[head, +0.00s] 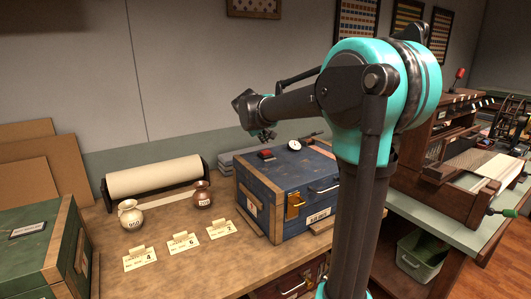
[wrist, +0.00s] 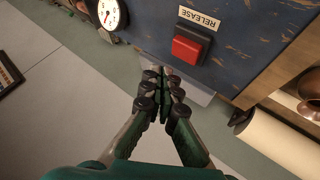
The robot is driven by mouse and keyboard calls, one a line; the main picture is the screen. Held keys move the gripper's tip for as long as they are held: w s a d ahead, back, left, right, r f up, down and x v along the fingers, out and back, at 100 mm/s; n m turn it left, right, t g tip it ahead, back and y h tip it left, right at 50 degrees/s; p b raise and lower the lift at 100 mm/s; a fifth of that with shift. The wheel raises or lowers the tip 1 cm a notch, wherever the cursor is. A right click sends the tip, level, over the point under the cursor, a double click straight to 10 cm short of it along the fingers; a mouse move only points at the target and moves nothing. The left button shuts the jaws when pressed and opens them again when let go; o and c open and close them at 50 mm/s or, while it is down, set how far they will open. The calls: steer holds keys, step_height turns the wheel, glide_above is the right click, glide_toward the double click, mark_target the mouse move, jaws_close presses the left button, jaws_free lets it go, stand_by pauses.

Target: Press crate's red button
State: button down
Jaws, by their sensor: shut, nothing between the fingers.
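The blue crate (head: 285,190) with wooden edges stands on the bench in the head view. Its red button (head: 266,155) sits on the lid towards the left, and a round dial (head: 295,145) is to its right. In the wrist view the red button (wrist: 190,44) shows large on a dark base, beside a RELEASE label (wrist: 200,18). My gripper (wrist: 164,78) is shut and empty. In the wrist view its fingertips appear just below and left of the button, apart from it in the picture. In the head view my gripper (head: 264,136) is above the lid near the button.
Two small jars (head: 130,213) and several price cards stand left of the crate. A paper roll (head: 153,176) lies behind them. A green crate (head: 35,250) is at the left edge. A wooden loom-like machine (head: 450,160) stands at the right.

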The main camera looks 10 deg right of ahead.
mark_target(265, 152)
steer(key=shift+f, duration=0.85)
steer(key=shift+f, duration=0.1)
stand_by(0.8)
steer(key=shift+f, duration=0.3)
steer(key=shift+f, duration=0.5)
stand_by(0.7)
steer(key=shift+r, duration=0.9)
steer(key=shift+r, duration=0.1)
steer(key=shift+r, duration=2.45)
steer(key=shift+s, duration=0.1)
